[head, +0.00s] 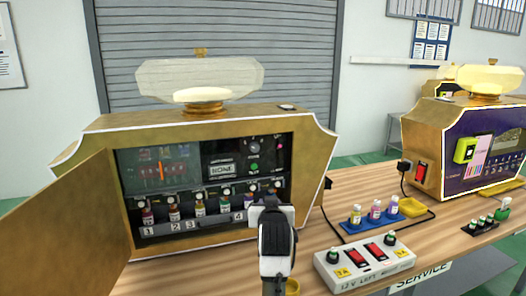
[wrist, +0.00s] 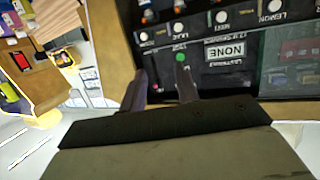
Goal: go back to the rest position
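My gripper (head: 272,208) is in front of the right part of the open gold perfume machine (head: 85,140) in the head view, seen from behind. Its fingertips are hidden there by the hand. In the wrist view, which is turned upside down, the two fingers (wrist: 162,74) stand apart with only the dark panel showing between them. The gripper is open and holds nothing. The panel with the NONE display (head: 222,169) and a green button (head: 254,167) lies beyond the fingers.
The machine's door (head: 62,230) is swung open at left. Small bottles stand in its numbered row. A white switch box (head: 364,264), a blue tray of bottles (head: 352,226) and a yellow dish (head: 413,208) sit on the wooden table to the right. A second machine (head: 425,132) stands at far right.

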